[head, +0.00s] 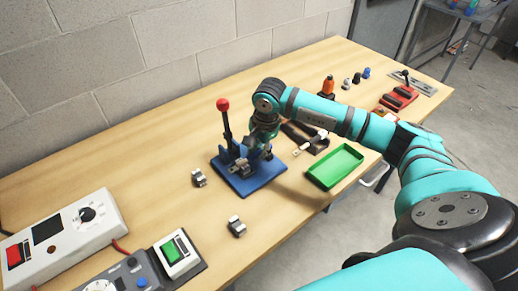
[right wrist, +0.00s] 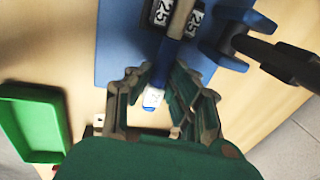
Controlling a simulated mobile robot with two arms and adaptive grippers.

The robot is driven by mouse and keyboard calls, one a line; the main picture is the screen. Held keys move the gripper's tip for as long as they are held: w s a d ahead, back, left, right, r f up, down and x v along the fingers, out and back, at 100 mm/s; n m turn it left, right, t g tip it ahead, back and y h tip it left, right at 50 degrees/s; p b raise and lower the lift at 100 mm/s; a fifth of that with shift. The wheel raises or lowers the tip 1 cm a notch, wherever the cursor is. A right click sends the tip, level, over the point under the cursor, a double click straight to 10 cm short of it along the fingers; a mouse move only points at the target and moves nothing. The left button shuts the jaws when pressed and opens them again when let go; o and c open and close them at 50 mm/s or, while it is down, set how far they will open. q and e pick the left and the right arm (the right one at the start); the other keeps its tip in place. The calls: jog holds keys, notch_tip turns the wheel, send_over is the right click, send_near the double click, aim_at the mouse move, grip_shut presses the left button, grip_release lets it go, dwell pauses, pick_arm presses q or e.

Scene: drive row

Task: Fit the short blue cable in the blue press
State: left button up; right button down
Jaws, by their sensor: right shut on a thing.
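The blue press (head: 262,181) stands on the bench with its red-knobbed lever (head: 225,115) upright. In the right wrist view my right gripper (right wrist: 160,95) is shut on the short blue cable (right wrist: 170,50). The cable's white end shows between the fingers. Its far part runs up between two dark blocks marked 25 on the press (right wrist: 115,50); I cannot tell how deep it sits. In the head view the cable is hidden by the gripper. My left gripper is out of view.
A green tray (head: 335,184) lies right of the press. Dark-handled tools (head: 297,136) lie behind it. Small metal pieces (head: 199,178) (head: 237,227) lie to the left and front. Boxes with a green button (head: 175,250) and a dial (head: 60,240) fill the front left.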

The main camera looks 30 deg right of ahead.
jog(key=shift+f, duration=0.2)
jog(key=c, duration=1.1)
grip_release()
jog(key=shift+c, duration=0.2)
notch_tip(320, 180, up, 12)
jog(key=s, duration=0.2)
jog(key=shift+d, duration=0.15)
jog(key=shift+s+f, duration=0.15)
